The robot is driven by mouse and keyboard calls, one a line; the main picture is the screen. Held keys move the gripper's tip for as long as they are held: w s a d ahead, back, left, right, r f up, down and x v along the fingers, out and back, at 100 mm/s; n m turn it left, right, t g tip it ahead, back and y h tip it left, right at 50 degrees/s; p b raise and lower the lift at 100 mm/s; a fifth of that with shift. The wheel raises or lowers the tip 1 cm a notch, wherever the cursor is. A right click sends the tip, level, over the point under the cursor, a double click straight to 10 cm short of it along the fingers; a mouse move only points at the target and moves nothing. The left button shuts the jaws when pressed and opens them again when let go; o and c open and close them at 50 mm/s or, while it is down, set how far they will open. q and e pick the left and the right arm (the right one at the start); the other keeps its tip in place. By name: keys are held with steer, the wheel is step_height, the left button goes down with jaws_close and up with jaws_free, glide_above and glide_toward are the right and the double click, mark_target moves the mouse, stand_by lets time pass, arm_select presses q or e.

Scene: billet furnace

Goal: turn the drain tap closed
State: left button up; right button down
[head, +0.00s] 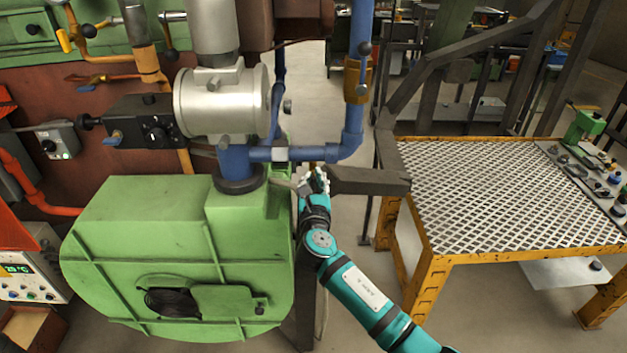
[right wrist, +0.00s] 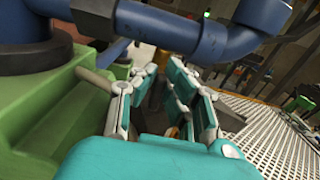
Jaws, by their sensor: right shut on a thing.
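My right gripper (head: 313,182) is beside the green blower housing (head: 150,230), just below the blue pipe elbow (head: 350,145). It is shut on what appears to be the drain tap, mostly hidden by the fingers. A thin tan-grey bar (head: 284,185) reaches from the housing side to the fingers. In the right wrist view this bar (right wrist: 95,79) meets the left finger of my gripper (right wrist: 165,95). I cannot tell from these views how far the tap is turned. My left gripper is not in view.
A dark beam (head: 368,181) lies close to the right of my gripper. A yellow-framed mesh platform (head: 490,185) stands farther right. A silver cylinder (head: 222,100) and blue pipework sit above the housing. Bare floor shows between housing and platform.

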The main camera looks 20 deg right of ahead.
steer(key=shift+m, duration=0.3)
steer(key=m+b, duration=0.1)
steer(key=m, duration=0.3)
steer(key=shift+s+d+f+b, duration=0.1)
steer(key=shift+d+f+b, duration=0.1)
steer(key=shift+b, duration=0.2)
steer(key=shift+d+f+m+b, duration=0.15)
steer(key=shift+m+b, duration=0.85)
steer(key=shift+m, duration=1.2)
steer(key=shift+d+f+m+b, duration=0.1)
steer(key=shift+m+b, duration=0.95)
steer(key=shift+m, duration=1.15)
steer(key=shift+d+f+m+b, duration=0.15)
steer(key=shift+m+b, duration=0.85)
steer(key=shift+m, duration=1.2)
steer(key=c, duration=1.4)
jaws_free()
steer(key=shift+s, duration=0.1)
steer(key=shift+o, duration=0.2)
